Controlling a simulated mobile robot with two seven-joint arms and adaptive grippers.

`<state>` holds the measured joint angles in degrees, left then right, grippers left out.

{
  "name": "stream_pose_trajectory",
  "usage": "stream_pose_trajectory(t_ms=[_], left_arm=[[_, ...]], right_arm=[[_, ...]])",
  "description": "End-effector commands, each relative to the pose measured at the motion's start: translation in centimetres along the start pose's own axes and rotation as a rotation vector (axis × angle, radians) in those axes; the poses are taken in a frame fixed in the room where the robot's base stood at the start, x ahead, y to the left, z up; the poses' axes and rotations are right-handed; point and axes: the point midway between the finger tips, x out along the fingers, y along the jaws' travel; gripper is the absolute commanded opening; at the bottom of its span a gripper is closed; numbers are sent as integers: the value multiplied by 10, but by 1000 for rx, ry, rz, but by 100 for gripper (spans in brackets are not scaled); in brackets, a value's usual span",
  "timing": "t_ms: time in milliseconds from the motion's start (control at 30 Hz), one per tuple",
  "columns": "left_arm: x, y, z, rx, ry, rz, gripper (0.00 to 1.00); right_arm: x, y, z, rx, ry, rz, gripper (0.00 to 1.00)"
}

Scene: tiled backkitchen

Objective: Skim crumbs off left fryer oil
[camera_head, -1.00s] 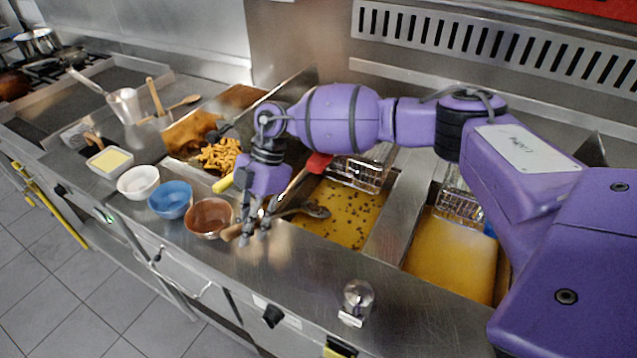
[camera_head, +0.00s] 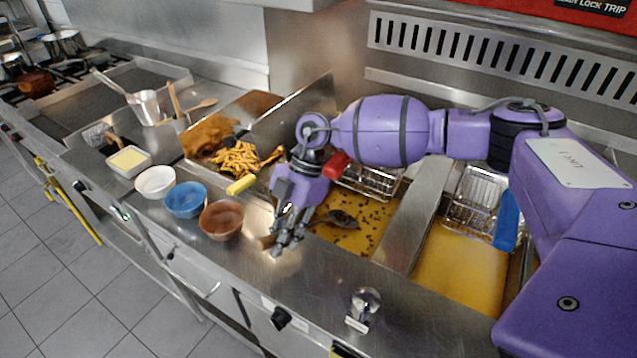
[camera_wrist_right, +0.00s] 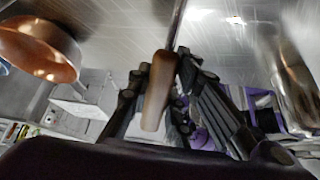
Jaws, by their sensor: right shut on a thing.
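My right gripper (camera_head: 288,238) is shut on the wooden handle (camera_wrist_right: 158,90) of a skimmer, low over the counter's front edge, right of the brown bowl. The skimmer's dark head (camera_head: 343,219) lies at or just above the oil in the left fryer (camera_head: 362,238); I cannot tell how deep. That oil is yellow with many dark crumbs floating. The right fryer's oil (camera_head: 458,278) looks clear. A reddish-brown bowl (camera_head: 221,220) stands left of my gripper and also shows in the wrist view (camera_wrist_right: 38,48). My left gripper is not in view.
A blue bowl (camera_head: 185,200) and a white bowl (camera_head: 155,182) stand in a row with the brown one. Wire baskets with red (camera_head: 336,165) and blue (camera_head: 507,220) handles hang behind the oil. Fries (camera_head: 236,157) lie in a bay at left.

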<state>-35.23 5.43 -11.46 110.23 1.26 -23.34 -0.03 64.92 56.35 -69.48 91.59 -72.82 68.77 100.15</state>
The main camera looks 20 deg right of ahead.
Motion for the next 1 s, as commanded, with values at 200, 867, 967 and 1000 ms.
stream_pose_trajectory(t_ms=[200,867,967,1000], left_arm=[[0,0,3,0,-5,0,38],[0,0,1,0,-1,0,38],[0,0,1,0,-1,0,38],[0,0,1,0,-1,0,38]], right_arm=[[12,-6,1,9,7,-21,0],[20,24,-19,8,5,-14,0],[20,25,-19,8,4,-14,0],[20,25,-19,8,4,-13,0]])
